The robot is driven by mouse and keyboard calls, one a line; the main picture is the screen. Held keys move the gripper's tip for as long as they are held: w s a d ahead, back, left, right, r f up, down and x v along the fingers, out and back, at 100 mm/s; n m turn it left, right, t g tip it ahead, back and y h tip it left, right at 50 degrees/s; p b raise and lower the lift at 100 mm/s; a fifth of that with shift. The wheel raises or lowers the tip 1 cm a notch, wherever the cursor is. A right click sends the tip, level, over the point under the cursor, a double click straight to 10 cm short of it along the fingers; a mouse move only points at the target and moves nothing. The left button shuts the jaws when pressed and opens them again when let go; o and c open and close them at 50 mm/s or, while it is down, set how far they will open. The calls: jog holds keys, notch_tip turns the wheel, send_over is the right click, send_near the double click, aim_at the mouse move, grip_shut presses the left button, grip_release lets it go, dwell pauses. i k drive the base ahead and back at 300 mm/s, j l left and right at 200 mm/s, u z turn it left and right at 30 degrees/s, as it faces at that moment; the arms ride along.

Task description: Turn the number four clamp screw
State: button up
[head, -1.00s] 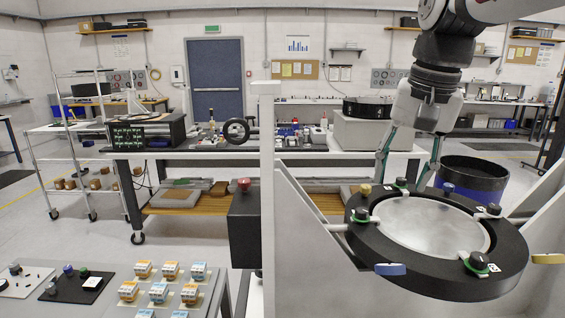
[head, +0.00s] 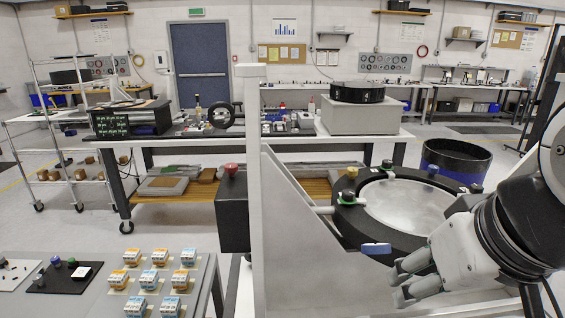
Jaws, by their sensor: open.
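The mirror fixture is a black ring (head: 349,229) around a round silvery mirror (head: 405,205), at the right of the head view. Black clamp screws with green bases show at its left (head: 347,197) and back (head: 387,164). Their number tags are too small to read. My gripper (head: 402,281) is open and empty at the lower right, its grey fingers pointing left, in front of the ring's near edge. My gripper and arm hide the ring's near right part and any clamp screws there, so I cannot pick out number four.
A yellow knob (head: 352,171) and a blue knob (head: 433,169) stand on the ring, and a blue tab (head: 376,249) sticks out in front. A pale upright post (head: 250,180) rises left of the fixture. A dark bin (head: 455,156) stands behind.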

aim_at(474, 188)
jog(key=z, duration=0.85)
jog(key=i+l, duration=0.1)
jog(key=l, duration=0.3)
jog(key=i+l, duration=0.15)
jog(key=l, duration=0.25)
jog(key=i+l, duration=0.1)
jog(key=l, duration=0.25)
jog(key=i+l, duration=0.1)
jog(key=l, duration=0.3)
